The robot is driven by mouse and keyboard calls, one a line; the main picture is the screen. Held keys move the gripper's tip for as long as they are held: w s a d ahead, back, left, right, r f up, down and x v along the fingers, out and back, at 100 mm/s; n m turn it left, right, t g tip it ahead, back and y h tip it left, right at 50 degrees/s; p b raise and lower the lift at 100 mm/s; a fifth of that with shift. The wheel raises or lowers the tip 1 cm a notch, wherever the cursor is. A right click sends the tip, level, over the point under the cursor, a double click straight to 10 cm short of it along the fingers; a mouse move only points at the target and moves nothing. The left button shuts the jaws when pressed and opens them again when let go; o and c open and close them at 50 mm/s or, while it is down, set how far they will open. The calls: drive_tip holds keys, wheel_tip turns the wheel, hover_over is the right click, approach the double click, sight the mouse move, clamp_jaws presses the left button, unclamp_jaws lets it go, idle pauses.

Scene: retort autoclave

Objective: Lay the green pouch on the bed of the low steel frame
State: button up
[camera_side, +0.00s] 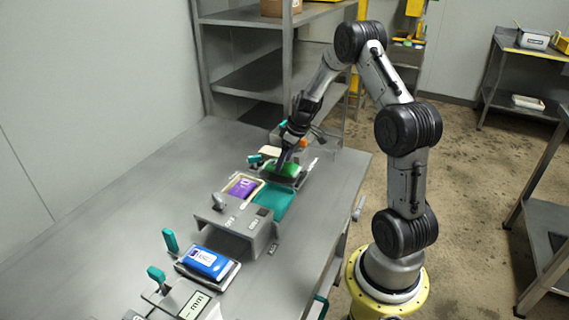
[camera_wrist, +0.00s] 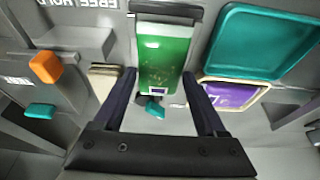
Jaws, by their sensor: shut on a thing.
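The green pouch (camera_side: 286,169) is at the far end of the bench, under my gripper (camera_side: 284,163). In the wrist view the green pouch (camera_wrist: 163,58) lies between the two fingers of my gripper (camera_wrist: 158,82), its length pointing away from the palm. The gripper is shut on it. A low grey steel frame (camera_wrist: 166,17) shows around the far end of the pouch in the wrist view. Gripper and pouch hide most of it in the side view. I cannot tell whether the pouch rests on its bed.
A purple pouch (camera_side: 242,187) lies in a cream tray beside a teal tray (camera_side: 273,202). A grey bridge-shaped housing (camera_side: 236,226) and a blue pouch (camera_side: 205,261) are nearer the camera. An orange part (camera_wrist: 45,67) is left of the fingers. The bench's left side is clear.

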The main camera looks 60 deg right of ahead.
drive_tip(key=shift+f, duration=0.65)
drive_tip(key=shift+f, duration=0.1)
drive_tip(key=o, duration=1.4)
drive_tip(key=shift+c, duration=0.2)
